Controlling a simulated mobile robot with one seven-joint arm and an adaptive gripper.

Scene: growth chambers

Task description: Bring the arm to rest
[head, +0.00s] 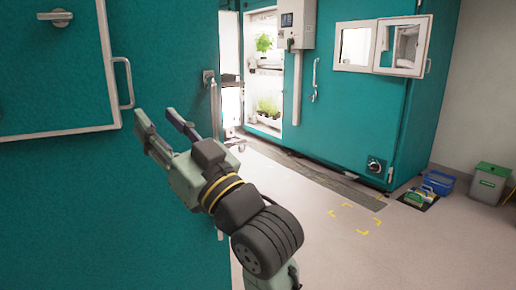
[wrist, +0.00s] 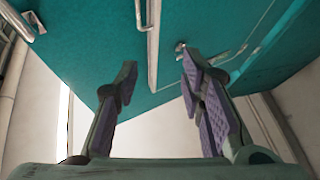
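My gripper (head: 156,120) is raised in front of a teal chamber wall at the left in the head view. Its two fingers are spread apart with nothing between them. In the wrist view my gripper (wrist: 160,88) also shows open and empty, with purple pads on the fingers. I cannot tell the exact gap between the fingertips and the panel. My arm reaches up from the bottom of the head view.
A teal wall (head: 80,215) with a door handle (head: 124,82) fills the left. An open chamber with plants (head: 264,105) stands behind. A blue crate (head: 438,183) and a green-lidded bin (head: 488,184) are at the right. The floor (head: 390,250) at front right is clear.

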